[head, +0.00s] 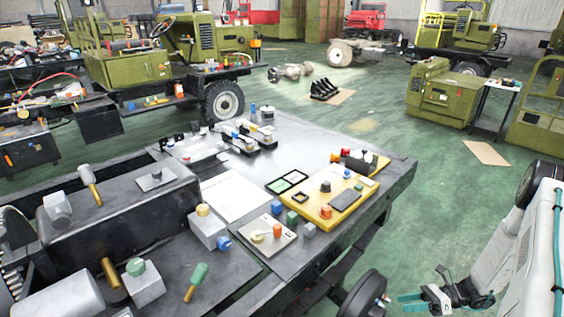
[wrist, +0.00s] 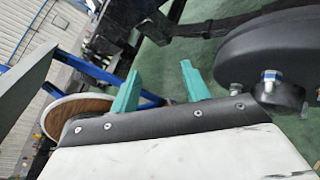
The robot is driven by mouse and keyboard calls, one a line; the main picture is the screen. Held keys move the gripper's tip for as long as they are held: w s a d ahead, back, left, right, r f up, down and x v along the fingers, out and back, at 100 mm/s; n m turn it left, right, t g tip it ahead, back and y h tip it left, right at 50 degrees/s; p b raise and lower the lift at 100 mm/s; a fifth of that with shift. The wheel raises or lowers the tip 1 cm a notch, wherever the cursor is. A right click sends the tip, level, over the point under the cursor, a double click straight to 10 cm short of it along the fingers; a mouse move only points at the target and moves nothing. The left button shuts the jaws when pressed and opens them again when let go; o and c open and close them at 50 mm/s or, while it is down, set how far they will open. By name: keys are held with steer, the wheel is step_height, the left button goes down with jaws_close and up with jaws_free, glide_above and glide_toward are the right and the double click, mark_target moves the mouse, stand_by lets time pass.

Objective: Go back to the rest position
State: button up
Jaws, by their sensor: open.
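My gripper (head: 402,302) is at the lower right of the head view, low beside the right side of the work table (head: 335,222) and near a black wheel (head: 358,296). Its teal fingers are apart, and I see nothing between them. In the wrist view my gripper (wrist: 160,78) shows two teal fingers spread apart behind a dark edge with bolts. My white arm stands at the right edge of the head view.
The table carries a yellow board (head: 328,215), a white sheet (head: 236,196) and several small coloured parts. Green vehicles stand behind, and a green cabinet (head: 440,95) is at the right. The green floor (head: 430,190) right of the table is mostly open, with a cardboard piece (head: 486,153).

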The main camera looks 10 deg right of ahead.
steer(key=s+a+r+n+g+h, duration=0.1)
steer(key=a+r+n+g+h, duration=0.25)
steer(key=r+n, duration=0.65)
steer(key=s+a+r+n+g+h, duration=0.25)
steer(key=r+n+g, duration=0.2)
steer(key=r, duration=1.25)
steer(key=s+a+r+n+t+h, duration=0.3)
steer(key=s+a+r+n+h, duration=0.1)
steer(key=r, duration=0.6)
steer(key=s+a+r+n+t+h, duration=0.4)
steer(key=s+a+r+n, duration=0.3)
steer(key=s+r, duration=0.3)
steer(key=shift+s+a+r+n+h, duration=0.2)
steer(key=shift+a+r+n+h, duration=0.1)
steer(key=shift+n+h, duration=0.3)
steer(key=shift+d, duration=0.1)
